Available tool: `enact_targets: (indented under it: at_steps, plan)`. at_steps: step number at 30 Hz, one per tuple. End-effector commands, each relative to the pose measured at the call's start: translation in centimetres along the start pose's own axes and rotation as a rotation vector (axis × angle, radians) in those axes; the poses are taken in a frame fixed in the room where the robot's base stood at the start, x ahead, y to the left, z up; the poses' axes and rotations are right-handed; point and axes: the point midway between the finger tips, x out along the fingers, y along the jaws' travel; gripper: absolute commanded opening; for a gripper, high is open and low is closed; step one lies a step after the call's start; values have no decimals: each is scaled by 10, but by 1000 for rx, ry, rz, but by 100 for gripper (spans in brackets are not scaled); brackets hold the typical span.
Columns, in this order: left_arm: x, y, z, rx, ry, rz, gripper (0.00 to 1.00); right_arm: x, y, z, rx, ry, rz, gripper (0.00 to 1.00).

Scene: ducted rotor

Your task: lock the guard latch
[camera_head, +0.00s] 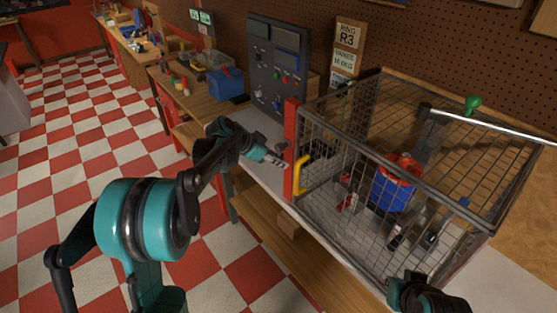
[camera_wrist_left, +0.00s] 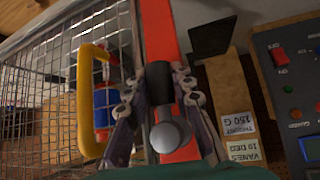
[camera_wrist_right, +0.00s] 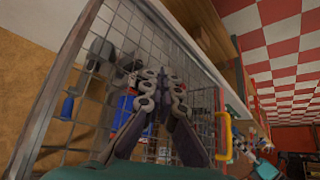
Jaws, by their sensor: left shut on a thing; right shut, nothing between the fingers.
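The guard (camera_head: 420,150) is a wire-mesh cage on the bench, its door closed against a red post (camera_head: 291,150). A yellow handle (camera_head: 301,175) is on the door beside the post; it also shows in the left wrist view (camera_wrist_left: 85,100). The latch lever (camera_wrist_left: 158,85) is a black grip with a grey ball end, in front of the red post. My left gripper (camera_head: 278,160) is shut on the lever, one finger on each side in the left wrist view (camera_wrist_left: 160,95). My right gripper (camera_wrist_right: 165,85) is shut and empty in front of the mesh.
Inside the cage stands a blue and red device (camera_head: 392,185). A dark control panel (camera_head: 278,65) stands behind the post, with label cards (camera_head: 345,55) beside it. A metal bar (camera_head: 490,127) with a green knob (camera_head: 473,104) crosses the cage top. Checkered floor is open at left.

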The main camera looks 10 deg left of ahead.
Motion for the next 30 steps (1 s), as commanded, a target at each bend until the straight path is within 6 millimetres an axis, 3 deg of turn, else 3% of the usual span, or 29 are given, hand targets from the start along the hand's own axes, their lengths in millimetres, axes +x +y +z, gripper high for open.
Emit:
enact_targets:
  at_steps: [9, 10, 12, 23, 30]
  plan:
    - [1, 3, 2, -1, -5, 7, 0, 0, 0, 0, 0, 0, 0, 0]
    - [1, 3, 2, -1, -5, 8, 25, 0, 0, 0, 0, 0, 0, 0]
    - [1, 2, 2, -1, -5, 7, 44, 0, 0, 0, 0, 0, 0, 0]
    - [-2, 1, 1, -2, -2, 4, 44, 0, 0, 0, 0, 0, 0, 0]
    - [-42, 1, 1, -4, -2, 3, 44, 0, 0, 0, 0, 0, 0, 0]
